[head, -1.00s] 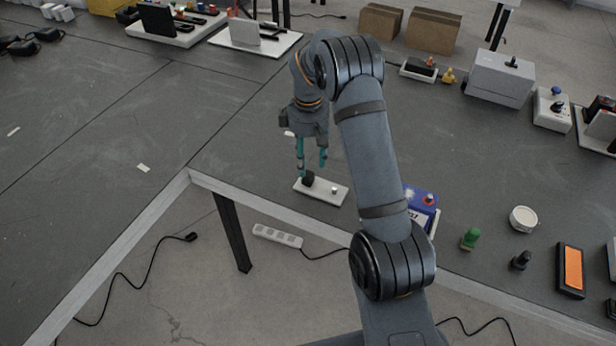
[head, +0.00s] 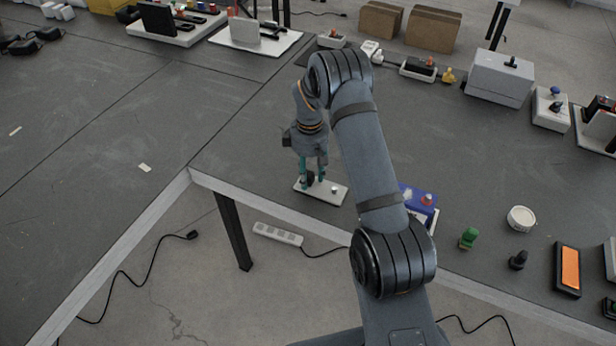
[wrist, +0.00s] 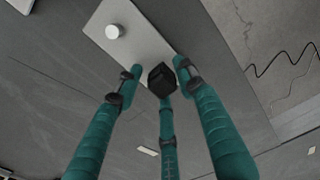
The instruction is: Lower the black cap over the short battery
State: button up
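The black cap (wrist: 162,80) is a small dark block at one end of a white rectangular plate (wrist: 144,41). In the head view the cap (head: 310,177) is at the plate's left end, partly hidden by my fingers. The short battery, a small pale cylinder (wrist: 115,31), stands upright and bare towards the plate's other end; it also shows in the head view (head: 334,190). My gripper (wrist: 161,83) has three teal fingers low around the cap. A gap shows between the left fingertip and the cap; the right fingertip is very close to it.
A blue box (head: 418,200) stands on the table right of the plate, partly behind my arm. A green figure-like piece (head: 468,238) and a small black piece (head: 519,261) stand further right. The table's front edge is close to the plate. The table left of it is clear.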

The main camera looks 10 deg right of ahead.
jog(key=c, duration=0.6)
jog(key=shift+o, duration=0.2)
